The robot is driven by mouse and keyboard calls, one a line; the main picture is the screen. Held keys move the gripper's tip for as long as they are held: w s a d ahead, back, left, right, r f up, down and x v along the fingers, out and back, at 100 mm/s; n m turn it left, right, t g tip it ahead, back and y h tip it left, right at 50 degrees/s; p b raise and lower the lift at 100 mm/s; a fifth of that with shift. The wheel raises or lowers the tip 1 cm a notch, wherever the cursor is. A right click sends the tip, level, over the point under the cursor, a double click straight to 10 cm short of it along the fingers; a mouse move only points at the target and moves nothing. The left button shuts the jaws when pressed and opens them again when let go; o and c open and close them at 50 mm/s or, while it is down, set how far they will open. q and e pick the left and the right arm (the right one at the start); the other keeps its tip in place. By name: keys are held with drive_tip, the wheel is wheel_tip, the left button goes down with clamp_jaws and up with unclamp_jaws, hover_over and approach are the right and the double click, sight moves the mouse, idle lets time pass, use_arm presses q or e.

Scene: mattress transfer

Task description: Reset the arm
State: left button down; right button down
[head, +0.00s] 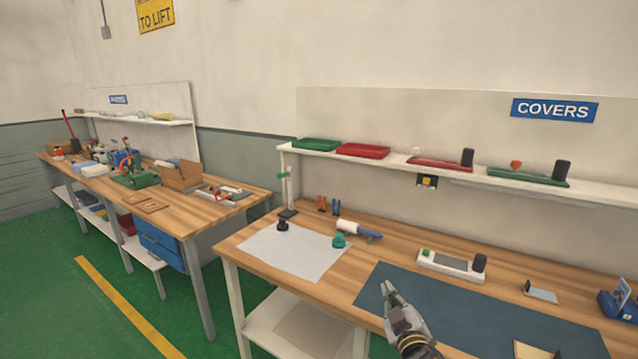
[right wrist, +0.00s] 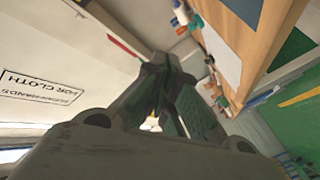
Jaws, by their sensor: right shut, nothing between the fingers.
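My right gripper (head: 391,294) is in the head view, over the dark blue mat (head: 450,300) on the right workbench. Its fingers are closed together with nothing between them. In the right wrist view the same gripper (right wrist: 168,65) shows its fingertips together, with the wooden bench at the upper right and a shelf underside at the left. My left gripper is not in the head view.
On the bench stand a white sheet (head: 290,248), a lint roller (head: 357,230), a teal-knobbed item (head: 339,240) and a grey-white device (head: 450,264). A shelf (head: 400,166) above holds green and red trays. Another workbench (head: 150,205) stands at the left.

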drive_tip(key=s+d+f+m+g, duration=0.25)
drive_tip(key=s+f+g, duration=0.55)
drive_tip(key=s, duration=0.6)
drive_tip(key=s+d+f+m+g, duration=0.1)
drive_tip(key=s+f+m+g, duration=0.4)
drive_tip(key=s+f, duration=0.75)
drive_tip(key=s+d+f+n+g+h, duration=0.1)
drive_tip(key=s+f, duration=0.1)
drive_tip(key=f, duration=1.3)
drive_tip(key=s+f+n+g, duration=0.1)
drive_tip(key=s+f, duration=0.1)
drive_tip(key=f, duration=1.4)
drive_tip(key=s+d+f, duration=0.3)
drive_tip(key=s+f, duration=0.6)
drive_tip(key=s, duration=0.1)
drive_tip(key=s+d+f+g, duration=0.1)
drive_tip(key=s+d+f, duration=0.2)
drive_tip(key=s+f, duration=0.7)
drive_tip(key=shift+s+d+f+g, duration=0.2)
drive_tip(key=shift+s+f+g, duration=0.1)
drive_tip(key=shift+s, duration=0.5)
